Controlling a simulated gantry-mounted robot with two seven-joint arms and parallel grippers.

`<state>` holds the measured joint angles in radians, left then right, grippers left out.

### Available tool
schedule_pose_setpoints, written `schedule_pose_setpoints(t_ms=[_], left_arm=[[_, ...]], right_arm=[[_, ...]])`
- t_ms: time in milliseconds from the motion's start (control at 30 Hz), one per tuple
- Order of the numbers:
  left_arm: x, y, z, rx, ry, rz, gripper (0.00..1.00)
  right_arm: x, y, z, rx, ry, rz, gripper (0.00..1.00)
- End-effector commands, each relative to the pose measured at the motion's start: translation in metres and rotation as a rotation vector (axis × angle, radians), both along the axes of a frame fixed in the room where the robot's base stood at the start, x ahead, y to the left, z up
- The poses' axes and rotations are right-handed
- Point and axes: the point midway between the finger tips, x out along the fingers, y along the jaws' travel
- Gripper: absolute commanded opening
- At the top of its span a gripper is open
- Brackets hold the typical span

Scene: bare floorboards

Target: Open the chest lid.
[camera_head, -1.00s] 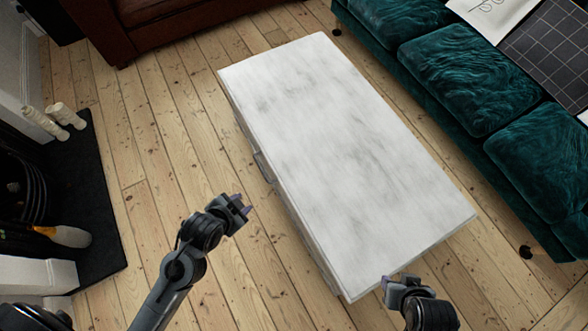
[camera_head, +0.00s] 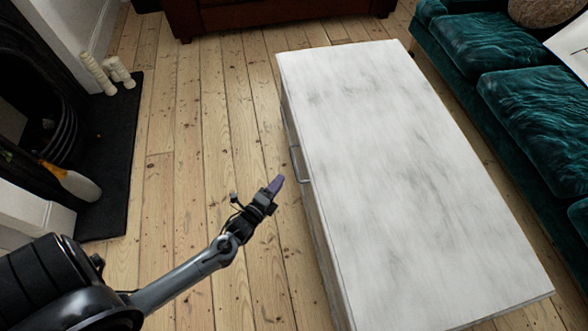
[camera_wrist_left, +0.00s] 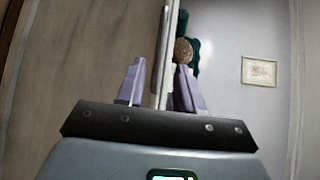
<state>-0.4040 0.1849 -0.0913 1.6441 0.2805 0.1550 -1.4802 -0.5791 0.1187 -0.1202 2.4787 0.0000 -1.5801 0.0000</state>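The chest (camera_head: 400,170) is a long low box with a white, grey-streaked lid, which lies flat and looks closed. A thin metal handle (camera_head: 296,163) is on its left side, just under the lid edge. My left gripper (camera_head: 275,185) is beside that side, close to the handle; I cannot tell whether it touches. In the left wrist view the two purple fingers of my left gripper (camera_wrist_left: 159,82) are apart, with a pale upright edge showing between and beyond them. My right gripper is not in view.
A teal sofa (camera_head: 530,110) stands along the right of the chest. A brown leather seat (camera_head: 250,15) is at the back. A fireplace with a black hearth (camera_head: 112,150) is at left. Bare floorboards (camera_head: 185,110) lie open between hearth and chest.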

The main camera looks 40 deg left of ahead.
Motion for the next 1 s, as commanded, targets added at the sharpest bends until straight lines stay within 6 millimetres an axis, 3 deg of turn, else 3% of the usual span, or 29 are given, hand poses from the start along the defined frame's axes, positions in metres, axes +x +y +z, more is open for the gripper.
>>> schedule_pose_setpoints(t_ms=[167, 600, 1000], left_arm=[[0.016, 0.003, -0.006, 0.008, -0.008, 0.001, 0.36], [0.082, 0.012, -0.016, 0.006, -0.006, 0.0, 0.36], [0.104, 0.016, -0.016, 0.006, -0.003, 0.001, 0.36]], right_arm=[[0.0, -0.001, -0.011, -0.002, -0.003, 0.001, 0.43], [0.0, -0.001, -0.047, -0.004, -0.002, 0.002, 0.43], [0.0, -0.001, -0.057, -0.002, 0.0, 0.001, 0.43]])
